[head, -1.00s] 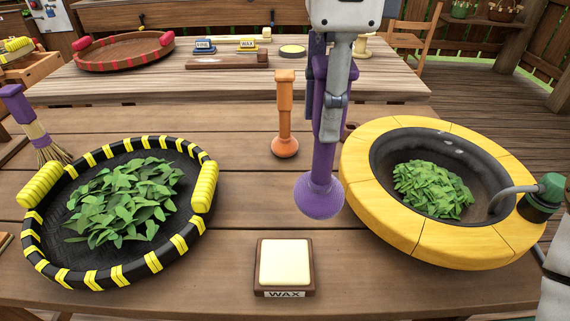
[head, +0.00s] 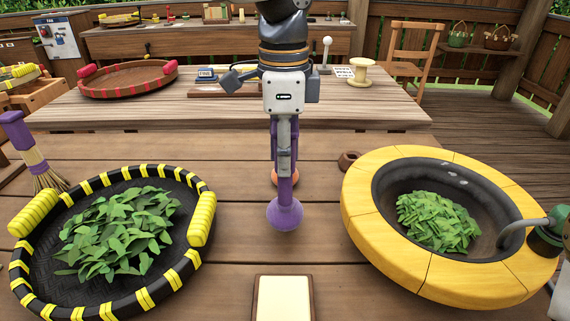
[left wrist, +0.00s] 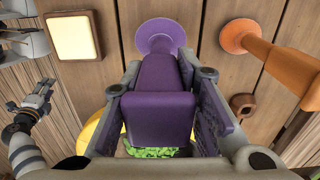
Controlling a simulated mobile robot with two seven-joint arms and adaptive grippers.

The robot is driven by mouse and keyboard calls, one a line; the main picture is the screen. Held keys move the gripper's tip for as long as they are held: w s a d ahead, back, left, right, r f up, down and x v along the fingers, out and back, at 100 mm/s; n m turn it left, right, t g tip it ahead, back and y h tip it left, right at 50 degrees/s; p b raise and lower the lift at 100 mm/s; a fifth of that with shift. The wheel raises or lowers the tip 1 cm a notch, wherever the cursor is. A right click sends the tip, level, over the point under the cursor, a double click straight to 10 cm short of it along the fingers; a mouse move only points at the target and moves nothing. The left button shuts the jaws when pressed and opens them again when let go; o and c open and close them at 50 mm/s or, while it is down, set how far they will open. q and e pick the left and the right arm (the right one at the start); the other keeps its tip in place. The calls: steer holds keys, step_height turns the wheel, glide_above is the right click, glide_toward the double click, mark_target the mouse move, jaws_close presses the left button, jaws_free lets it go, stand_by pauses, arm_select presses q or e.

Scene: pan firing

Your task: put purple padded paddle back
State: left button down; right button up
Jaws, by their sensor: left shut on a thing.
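The purple padded paddle (head: 285,213) has a round flared end that points down over the middle of the near table. My left gripper (head: 284,150) comes down from the top of the head view and is shut on its handle. In the left wrist view the block-like purple handle (left wrist: 160,95) is between the left gripper's fingers (left wrist: 165,125), with the round end beyond it. I cannot tell whether the round end touches the table. An orange paddle (left wrist: 265,50) stands beside it, mostly hidden in the head view. A dark gripper, apparently my right one (left wrist: 30,108), shows at the left wrist view's left edge.
A black and yellow tray (head: 30,290) of leaves stands left. A yellow-rimmed pan (head: 385,240) with leaves and a green-handled hooked tool (head: 546,235) stands right. A wax pad (head: 283,298) lies in front. A small brown ring (head: 348,160) lies near the pan.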

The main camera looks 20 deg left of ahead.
arm_select(q)
steer(key=shift+f, duration=1.15)
steer(key=shift+f, duration=0.15)
steer(key=c, duration=1.3)
jaws_free()
steer(key=shift+f, duration=0.1)
